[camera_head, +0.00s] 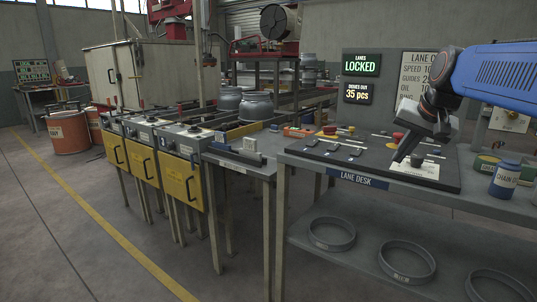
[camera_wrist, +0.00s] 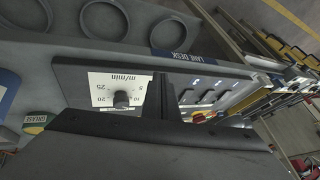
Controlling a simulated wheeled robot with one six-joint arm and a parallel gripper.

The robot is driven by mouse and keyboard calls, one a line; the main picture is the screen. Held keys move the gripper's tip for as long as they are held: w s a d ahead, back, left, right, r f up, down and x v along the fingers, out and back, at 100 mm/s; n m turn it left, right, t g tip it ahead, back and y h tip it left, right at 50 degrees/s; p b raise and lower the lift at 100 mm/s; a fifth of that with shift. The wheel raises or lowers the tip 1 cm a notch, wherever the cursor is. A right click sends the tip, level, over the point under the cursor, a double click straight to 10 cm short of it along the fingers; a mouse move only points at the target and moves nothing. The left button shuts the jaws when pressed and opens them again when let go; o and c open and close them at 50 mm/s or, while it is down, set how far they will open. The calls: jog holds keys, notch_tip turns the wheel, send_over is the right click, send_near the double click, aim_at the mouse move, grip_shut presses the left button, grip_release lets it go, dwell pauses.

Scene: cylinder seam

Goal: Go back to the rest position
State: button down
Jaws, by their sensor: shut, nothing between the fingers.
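My gripper (camera_head: 397,159) hangs over the lane desk's dark control panel (camera_head: 350,168), its fingers slanting down and left. In the wrist view the fingers (camera_wrist: 160,78) are together and nothing shows between them. Near the fingertips is a white dial plate with a dark knob (camera_wrist: 121,99), marked in m/min. The plate also shows in the head view (camera_head: 425,171), partly behind the gripper. The gripper appears apart from the knob, but the exact gap is hard to tell.
The lane desk (camera_head: 357,179) holds a blue bottle (camera_head: 504,181) and a green tin (camera_head: 485,164) at the right. Rings (camera_head: 332,247) lie on the shelf below. A screen (camera_head: 361,63) reads "LANES LOCKED". Yellow-fronted lanes (camera_head: 182,181) stand left, with open floor before them.

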jog(key=s+a+f+n, duration=0.2)
jog(key=s+a+f, duration=0.1)
jog(key=s+f, duration=0.9)
jog(key=s+a+f+n+g, duration=0.1)
jog(key=s+a+f+n, duration=0.2)
jog(key=s+f, duration=0.9)
jog(key=s, duration=0.3)
jog(key=shift+s+g+h, duration=0.2)
jog(key=shift+g+h, duration=0.1)
